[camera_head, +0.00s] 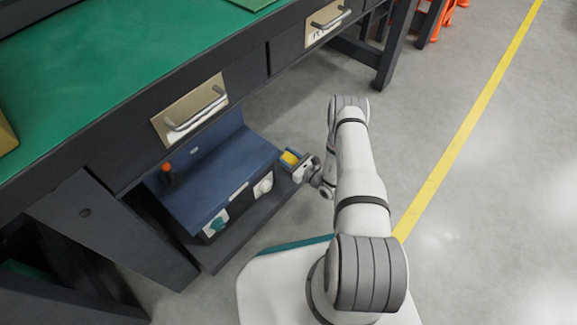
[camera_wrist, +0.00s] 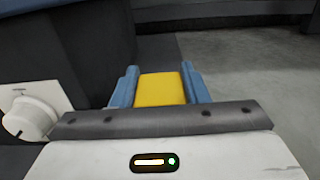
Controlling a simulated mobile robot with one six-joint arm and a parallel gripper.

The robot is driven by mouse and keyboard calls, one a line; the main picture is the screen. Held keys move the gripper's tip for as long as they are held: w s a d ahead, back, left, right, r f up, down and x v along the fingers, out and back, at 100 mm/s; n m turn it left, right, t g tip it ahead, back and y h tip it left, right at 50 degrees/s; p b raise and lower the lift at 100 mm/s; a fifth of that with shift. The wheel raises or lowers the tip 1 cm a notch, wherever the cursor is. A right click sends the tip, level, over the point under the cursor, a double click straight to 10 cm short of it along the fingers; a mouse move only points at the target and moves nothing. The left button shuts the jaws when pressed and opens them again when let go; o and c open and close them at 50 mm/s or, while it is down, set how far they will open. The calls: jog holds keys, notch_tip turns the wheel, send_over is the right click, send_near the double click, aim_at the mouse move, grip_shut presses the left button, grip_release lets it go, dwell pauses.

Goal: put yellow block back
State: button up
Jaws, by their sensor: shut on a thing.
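The yellow block (camera_wrist: 160,90) is between the two blue fingers of my gripper (camera_wrist: 160,88) in the wrist view, and the fingers are shut on it. In the head view the yellow block (camera_head: 289,157) shows small at the end of my gripper (camera_head: 291,159), just right of a blue machine on a low shelf. The block's underside and far end are hidden, and I cannot tell whether it touches anything below.
The blue machine (camera_head: 215,175) has a white knob, also at left in the wrist view (camera_wrist: 32,120). It stands on a dark shelf (camera_head: 240,232) under a green-topped workbench (camera_head: 90,80) with drawers (camera_head: 190,110). Grey floor (camera_head: 480,180) is open to the right.

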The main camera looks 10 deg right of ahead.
notch_tip(320, 180, down, 4)
jog(key=shift+f+b, duration=0.1)
jog(key=shift+b, duration=0.85)
jog(key=o, duration=1.2)
